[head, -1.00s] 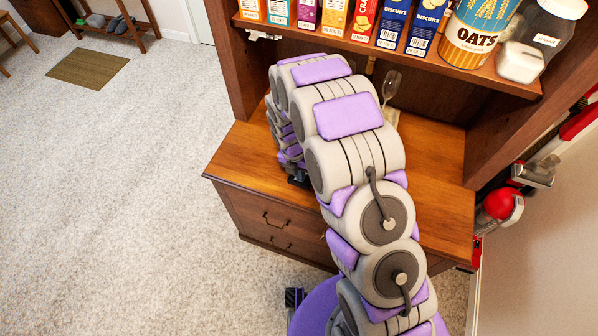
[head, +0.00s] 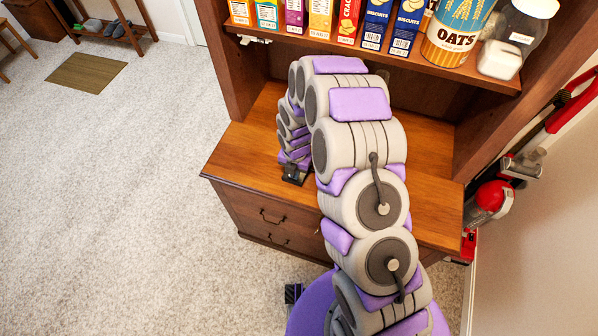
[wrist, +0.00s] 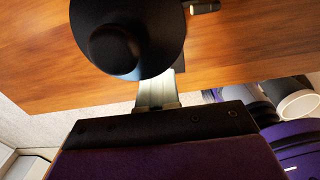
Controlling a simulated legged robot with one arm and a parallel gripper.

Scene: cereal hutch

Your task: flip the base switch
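No base switch can be made out for certain in either view. In the wrist view a round black disc with a dark dome (wrist: 125,45) fills the top middle, close to the camera; I cannot tell whether it belongs to a lamp base or to my arm. A small dark piece with a brass-coloured end (wrist: 203,7) shows at the top edge against the wood. My gripper (head: 294,173) is a small black shape low over the left part of the wooden counter (head: 240,150). Its fingertips are not clear, so its opening cannot be judged.
The shelf above holds several cereal and cracker boxes (head: 348,18), an oats canister (head: 457,38) and a clear jar (head: 515,40). My arm covers much of the counter. A red vacuum (head: 490,203) stands right of the hutch. Carpet (head: 110,200) is open at left.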

